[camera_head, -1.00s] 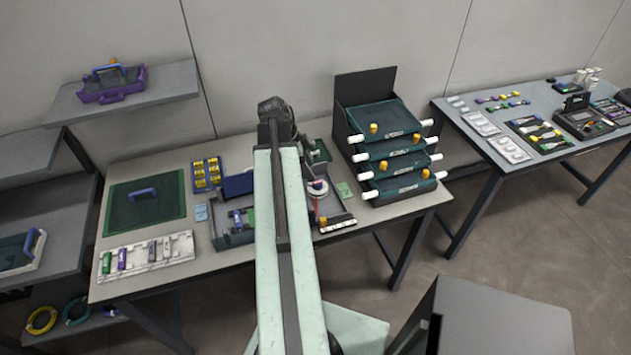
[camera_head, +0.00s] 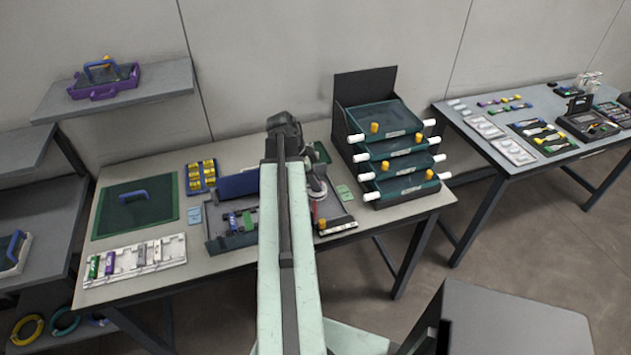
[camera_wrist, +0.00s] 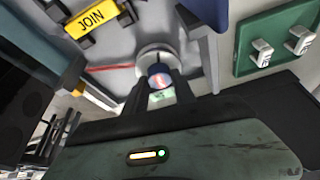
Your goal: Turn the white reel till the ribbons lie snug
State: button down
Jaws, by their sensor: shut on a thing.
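The white reel (camera_wrist: 150,52) sits at the top middle of the wrist view, partly hidden behind a blue knob (camera_wrist: 159,72). My gripper (camera_wrist: 160,88) is shut on the knob, its two dark fingers on either side of it. A thin red ribbon (camera_wrist: 110,68) runs from the left up to the reel. In the head view the reel (camera_head: 318,195) shows as a small pale disc on the workbench, with my gripper (camera_head: 315,184) just above it. Whether the ribbon is slack or snug is too small to tell.
A yellow JOIN label (camera_wrist: 88,21) is left of the reel, and a green plate (camera_wrist: 262,40) with white clips is to its right. In the head view a tray rack (camera_head: 385,150) stands right of the reel. A blue block (camera_head: 238,185) is to the left.

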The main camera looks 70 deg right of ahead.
jog(key=n, duration=0.2)
jog(key=shift+n+t+h, duration=0.3)
jog(key=shift+h, duration=0.1)
jog(key=c, duration=1)
grip_release()
jog(key=p+v, duration=0.7)
jog(key=shift+w+a+r, duration=0.1)
jog(key=shift+a+r, duration=0.05)
jog(key=shift+r, duration=0.2)
